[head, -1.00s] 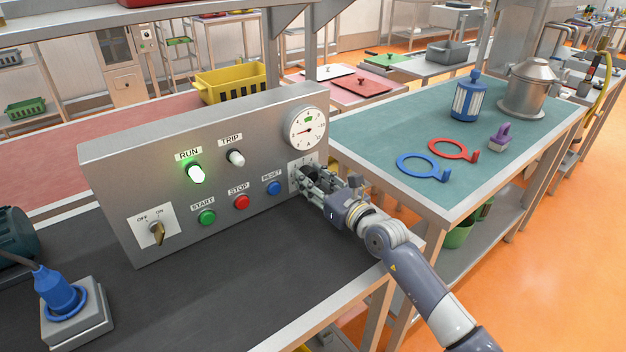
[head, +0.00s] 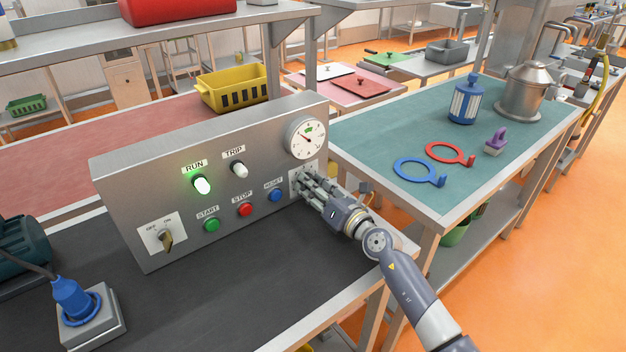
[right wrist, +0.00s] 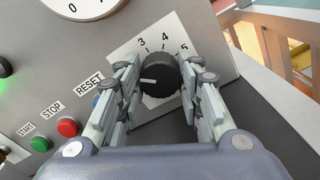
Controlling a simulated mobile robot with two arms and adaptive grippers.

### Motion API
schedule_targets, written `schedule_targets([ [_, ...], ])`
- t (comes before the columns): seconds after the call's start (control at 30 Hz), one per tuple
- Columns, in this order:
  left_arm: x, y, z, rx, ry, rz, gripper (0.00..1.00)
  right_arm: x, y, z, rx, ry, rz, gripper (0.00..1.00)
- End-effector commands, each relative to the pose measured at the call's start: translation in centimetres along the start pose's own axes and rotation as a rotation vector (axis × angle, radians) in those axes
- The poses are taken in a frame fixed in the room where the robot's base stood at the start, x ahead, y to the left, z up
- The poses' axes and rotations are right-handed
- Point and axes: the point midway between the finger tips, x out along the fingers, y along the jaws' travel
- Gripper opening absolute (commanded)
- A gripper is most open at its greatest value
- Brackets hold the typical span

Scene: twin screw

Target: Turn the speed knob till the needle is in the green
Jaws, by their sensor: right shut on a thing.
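The black speed knob (right wrist: 158,72) sits on a white scale plate (right wrist: 122,52) with 3, 4 and 5 readable, in the right wrist view. Its white mark points left; the fingers hide part of the scale. My right gripper (right wrist: 162,84) is shut on the knob, one finger on each side. In the head view the right gripper (head: 305,183) covers the knob at the panel's right end. The round gauge (head: 307,138) above it has a green band at the top. Its needle points to the upper left, seemingly left of the green. My left gripper is not in view.
The grey panel (head: 130,205) has a lit green RUN lamp (head: 202,185), an unlit TRIP lamp (head: 239,169), START (head: 212,225), STOP (head: 245,210) and RESET (head: 275,195) buttons, and an OFF/ON switch (head: 165,240). The dark bench (head: 240,290) before it is largely clear.

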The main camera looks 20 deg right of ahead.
Motion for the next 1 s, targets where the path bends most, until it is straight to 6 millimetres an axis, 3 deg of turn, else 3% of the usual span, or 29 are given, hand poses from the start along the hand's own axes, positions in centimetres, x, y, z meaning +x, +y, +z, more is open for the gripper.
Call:
schedule_targets([
  [0.3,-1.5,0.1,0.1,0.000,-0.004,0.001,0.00,0.0,0.0,0.0,0.148,0.000,-0.002,0.10],
  [0.87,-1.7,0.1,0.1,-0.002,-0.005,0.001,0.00,0.0,-0.1,-0.1,0.184,0.000,-0.001,0.10],
  [0.9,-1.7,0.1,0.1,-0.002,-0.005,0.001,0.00,0.0,-0.1,-0.1,0.184,0.000,-0.001,0.36],
  [1.0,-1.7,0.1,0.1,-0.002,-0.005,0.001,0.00,0.0,-0.1,-0.1,0.183,0.000,-0.001,0.54],
])
